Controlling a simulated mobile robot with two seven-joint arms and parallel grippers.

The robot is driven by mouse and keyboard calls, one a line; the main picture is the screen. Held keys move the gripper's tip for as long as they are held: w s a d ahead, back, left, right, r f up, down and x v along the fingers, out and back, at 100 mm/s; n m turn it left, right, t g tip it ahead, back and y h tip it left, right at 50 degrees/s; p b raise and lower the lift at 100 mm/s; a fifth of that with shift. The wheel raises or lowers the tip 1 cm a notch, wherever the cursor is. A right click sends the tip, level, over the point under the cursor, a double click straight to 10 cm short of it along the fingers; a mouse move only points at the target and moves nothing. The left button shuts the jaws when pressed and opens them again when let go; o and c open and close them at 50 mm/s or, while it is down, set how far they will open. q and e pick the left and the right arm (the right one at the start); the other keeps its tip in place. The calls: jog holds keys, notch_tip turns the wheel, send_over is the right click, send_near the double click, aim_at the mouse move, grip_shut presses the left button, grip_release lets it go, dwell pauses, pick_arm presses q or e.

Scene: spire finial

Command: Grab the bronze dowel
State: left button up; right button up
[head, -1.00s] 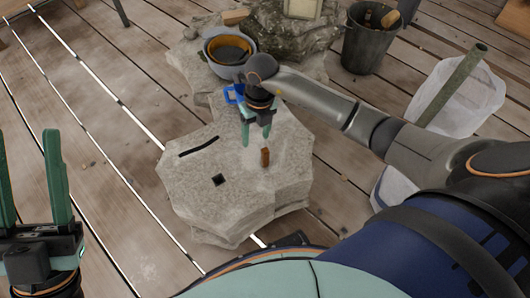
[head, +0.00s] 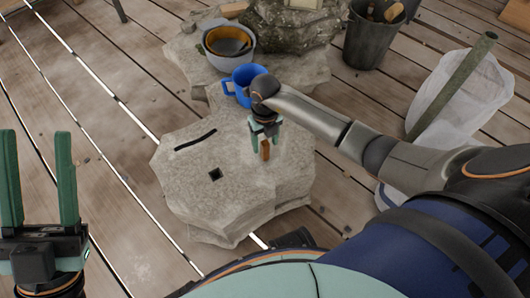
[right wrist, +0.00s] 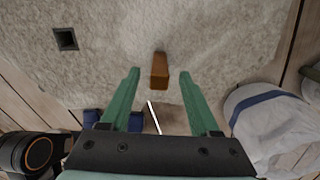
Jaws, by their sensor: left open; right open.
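The bronze dowel (head: 265,150) is a short brown-orange peg on the pale stone slab, near its right part. It also shows in the right wrist view (right wrist: 159,70), just beyond and between the fingertips. My right gripper (head: 265,140) is open above the dowel, fingers pointing down; in the right wrist view the gripper (right wrist: 158,75) has one finger to each side of the dowel with gaps. I cannot tell whether the fingertips reach down past its top. My left gripper (head: 38,135) is open and empty at the left edge, fingers pointing up, away from the slab.
A blue mug (head: 240,80) stands close behind my right gripper. Nested bowls (head: 228,45), a dark bucket (head: 372,35) and a white sack (head: 460,95) lie farther out.

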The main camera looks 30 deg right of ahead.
jog(key=shift+f, duration=0.7)
jog(key=shift+c, duration=0.2)
grip_shut()
jog(key=shift+r, duration=0.1)
dwell(0.6)
